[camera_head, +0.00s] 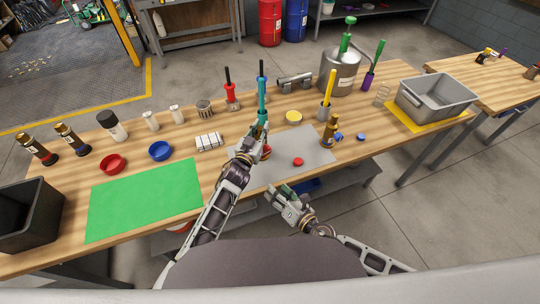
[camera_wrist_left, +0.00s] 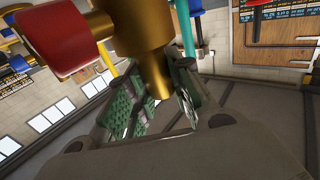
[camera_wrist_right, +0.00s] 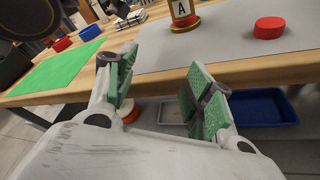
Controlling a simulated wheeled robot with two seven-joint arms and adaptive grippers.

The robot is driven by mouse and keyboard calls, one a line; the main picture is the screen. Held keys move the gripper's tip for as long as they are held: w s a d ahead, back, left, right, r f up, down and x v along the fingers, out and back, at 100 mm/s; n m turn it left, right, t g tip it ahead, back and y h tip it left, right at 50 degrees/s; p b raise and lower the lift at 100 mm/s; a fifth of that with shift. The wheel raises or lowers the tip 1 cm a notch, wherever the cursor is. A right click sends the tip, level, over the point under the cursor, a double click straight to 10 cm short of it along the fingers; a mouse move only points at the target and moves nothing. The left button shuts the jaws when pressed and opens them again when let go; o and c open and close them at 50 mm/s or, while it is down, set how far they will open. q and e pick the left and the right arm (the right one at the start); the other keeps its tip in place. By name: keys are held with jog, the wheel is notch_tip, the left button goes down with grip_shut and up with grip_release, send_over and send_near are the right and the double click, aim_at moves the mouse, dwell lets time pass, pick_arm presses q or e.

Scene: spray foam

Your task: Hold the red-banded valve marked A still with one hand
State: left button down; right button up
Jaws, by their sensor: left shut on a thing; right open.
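The red-banded valve marked A is brass. It stands on the grey mat (camera_head: 320,151), mostly hidden by my left gripper in the head view. The right wrist view shows its lower part, with the A label and red band (camera_wrist_right: 184,20). The left wrist view shows its brass body (camera_wrist_left: 140,35) and red knob (camera_wrist_left: 62,38). My left gripper (camera_head: 260,136) is shut on the valve's brass body; its green pads also show in the left wrist view (camera_wrist_left: 165,92). My right gripper (camera_head: 281,197) is open and empty, in front of the table edge; its fingers are apart in the right wrist view (camera_wrist_right: 160,82).
A red cap (camera_head: 298,161) lies on the mat right of valve A. Another brass valve with a blue knob (camera_head: 330,130) stands further right. A teal tool (camera_head: 262,95) rises behind my left gripper. A blue tray (camera_wrist_right: 262,107) sits below the table.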

aim_at(268, 152)
notch_tip(268, 152, up, 5)
jog(key=w+d+n+t+h, duration=0.1)
jog(key=w+d+n+t, duration=0.1)
jog(key=n, duration=0.4)
jog(key=shift+d+n+t, duration=0.3)
jog(key=shift+t, duration=0.4)
jog(key=shift+r, duration=0.1)
jog(key=shift+w, duration=0.15)
jog(key=shift+x, duration=5.95)
